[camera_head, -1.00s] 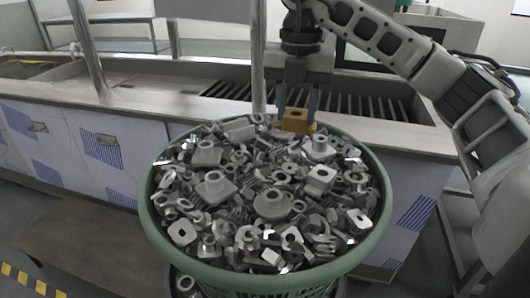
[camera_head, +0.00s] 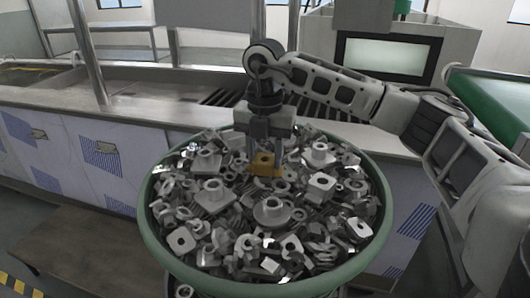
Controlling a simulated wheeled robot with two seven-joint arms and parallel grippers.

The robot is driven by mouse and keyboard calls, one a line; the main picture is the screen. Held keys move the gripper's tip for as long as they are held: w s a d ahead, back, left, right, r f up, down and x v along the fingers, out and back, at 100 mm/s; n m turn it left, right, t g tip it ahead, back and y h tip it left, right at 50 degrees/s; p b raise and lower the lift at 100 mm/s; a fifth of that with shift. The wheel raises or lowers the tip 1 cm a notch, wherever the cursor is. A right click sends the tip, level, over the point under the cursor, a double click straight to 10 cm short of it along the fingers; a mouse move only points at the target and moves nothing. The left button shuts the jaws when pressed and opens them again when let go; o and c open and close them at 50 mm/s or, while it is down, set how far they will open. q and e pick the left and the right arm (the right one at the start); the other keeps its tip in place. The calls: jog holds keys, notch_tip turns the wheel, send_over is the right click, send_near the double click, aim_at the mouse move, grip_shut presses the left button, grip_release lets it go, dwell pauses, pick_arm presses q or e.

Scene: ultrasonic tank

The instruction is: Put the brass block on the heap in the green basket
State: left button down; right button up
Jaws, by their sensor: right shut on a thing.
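The brass block (camera_head: 264,165) is a small yellow block with a round hole, over the middle of the heap in the head view. My right gripper (camera_head: 265,160) points down and is shut on it. The block is low at the heap's surface; I cannot tell whether it touches the parts. The green basket (camera_head: 151,222) is round and filled with a heap of grey metal parts (camera_head: 270,212), such as flanges, nuts and blocks. My left gripper is not in view.
A steel tank bench (camera_head: 150,112) with blue-patterned panels runs behind the basket, with dark slats (camera_head: 340,108) at its right. A brown low platform (camera_head: 75,235) lies at the left. A grey machine with a window (camera_head: 390,60) and a green belt (camera_head: 490,100) are at the back right.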

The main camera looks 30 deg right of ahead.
aim_at(265, 159)
jog(key=shift+f, duration=0.1)
jog(key=o, duration=1.3)
notch_tip(265, 159, up, 12)
jog(key=shift+r+p, duration=0.15)
jog(key=shift+p, duration=0.45)
